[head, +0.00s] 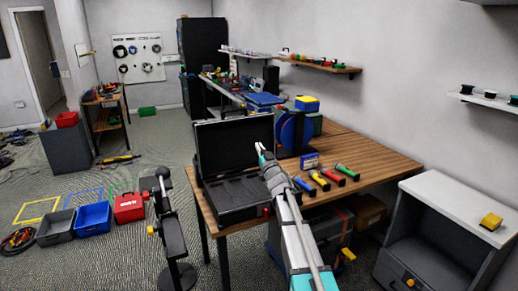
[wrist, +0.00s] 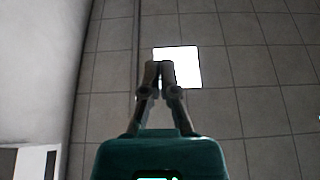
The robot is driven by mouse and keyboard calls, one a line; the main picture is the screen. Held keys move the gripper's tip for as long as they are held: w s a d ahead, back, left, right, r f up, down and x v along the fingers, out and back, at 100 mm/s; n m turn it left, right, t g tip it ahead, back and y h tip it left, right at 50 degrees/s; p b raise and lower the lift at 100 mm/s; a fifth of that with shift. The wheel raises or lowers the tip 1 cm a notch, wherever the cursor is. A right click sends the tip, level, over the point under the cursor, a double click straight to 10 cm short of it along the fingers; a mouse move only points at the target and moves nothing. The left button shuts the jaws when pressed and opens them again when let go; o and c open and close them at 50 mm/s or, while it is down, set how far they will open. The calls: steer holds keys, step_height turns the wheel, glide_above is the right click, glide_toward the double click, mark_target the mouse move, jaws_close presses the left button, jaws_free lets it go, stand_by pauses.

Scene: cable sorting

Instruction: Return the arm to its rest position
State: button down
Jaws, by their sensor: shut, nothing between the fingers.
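My gripper (head: 260,150) is in the head view, raised in front of the open black case on the wooden table. In the wrist view my gripper (wrist: 159,68) has its two fingers together and holds nothing. The wrist camera looks up at a tiled ceiling with a bright square light panel (wrist: 183,66). My arm reaches up from the bottom of the head view and hides part of the table.
The wooden table (head: 375,165) carries the open black case (head: 232,202), a blue reel (head: 290,132) and several coloured cylinders (head: 331,178). A white-topped cabinet (head: 450,205) stands at right.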

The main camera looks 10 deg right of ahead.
steer(key=shift+h, duration=0.4)
steer(key=s+f+m+g+h+p, duration=0.3)
steer(key=s+f+m+g+h, duration=0.3)
steer(key=s+f+g, duration=0.8)
steer(key=s+a+f+n+g+p, duration=0.1)
steer(key=s+a+f+g, duration=0.1)
steer(key=s, duration=0.7)
steer(key=s+a+f+n+g+y, duration=0.1)
steer(key=s+a+f+g, duration=0.1)
steer(key=s, duration=0.7)
steer(key=s+a+f+n+g+y+p, duration=0.1)
steer(key=s+a+f+g, duration=0.1)
steer(key=s, duration=0.7)
steer(key=shift+a+f+n+g+p, duration=0.35)
steer(key=shift+a+g, duration=0.2)
steer(key=shift+g, duration=0.65)
